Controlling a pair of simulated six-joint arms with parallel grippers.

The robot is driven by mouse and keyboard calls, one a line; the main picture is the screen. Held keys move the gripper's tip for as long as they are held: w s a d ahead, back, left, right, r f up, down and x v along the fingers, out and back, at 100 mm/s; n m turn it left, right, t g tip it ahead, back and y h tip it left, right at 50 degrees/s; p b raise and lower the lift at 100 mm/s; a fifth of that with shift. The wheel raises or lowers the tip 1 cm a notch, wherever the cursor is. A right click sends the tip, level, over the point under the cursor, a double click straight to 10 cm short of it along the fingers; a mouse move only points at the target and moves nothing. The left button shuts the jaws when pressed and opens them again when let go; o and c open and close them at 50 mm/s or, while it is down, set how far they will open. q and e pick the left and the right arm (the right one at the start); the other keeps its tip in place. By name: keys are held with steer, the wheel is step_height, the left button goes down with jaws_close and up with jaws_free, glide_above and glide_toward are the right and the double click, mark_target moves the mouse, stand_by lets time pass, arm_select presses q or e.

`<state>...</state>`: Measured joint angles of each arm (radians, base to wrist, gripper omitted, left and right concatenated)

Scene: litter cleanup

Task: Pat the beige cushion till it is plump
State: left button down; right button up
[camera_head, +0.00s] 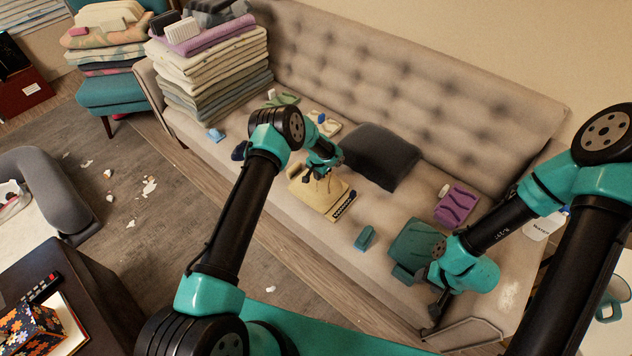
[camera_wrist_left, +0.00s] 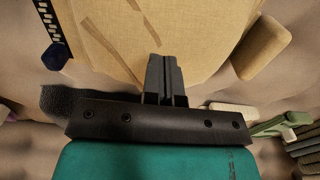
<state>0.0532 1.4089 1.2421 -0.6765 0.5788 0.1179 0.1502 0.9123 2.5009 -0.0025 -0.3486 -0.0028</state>
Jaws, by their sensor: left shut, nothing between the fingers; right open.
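The beige cushion (camera_head: 312,194) lies on the sofa seat, partly hidden by my left gripper. It has a dark, light-striped patch at its front right corner. My left gripper (camera_head: 320,173) is over its back part, shut and empty. In the left wrist view the shut fingers (camera_wrist_left: 164,65) point onto the tan cushion face (camera_wrist_left: 190,35), which shows brown crease-like lines. I cannot tell whether the tips touch it. My right gripper (camera_head: 432,320) is open and empty near the sofa's front edge, in front of a teal cloth-like item (camera_head: 415,243).
A dark grey cushion (camera_head: 382,157) leans behind and right of the beige one. A small teal block (camera_head: 365,237) and a purple item (camera_head: 456,205) lie to the right. A tall stack of folded cloths (camera_head: 212,75) stands at the sofa's left end. Litter (camera_head: 148,187) dots the floor.

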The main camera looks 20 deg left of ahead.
arm_select(q)
steer(key=shift+f, duration=1.55)
steer(key=shift+r, duration=2.3)
step_height(320, 180, up, 15)
stand_by(0.6)
stand_by(0.7)
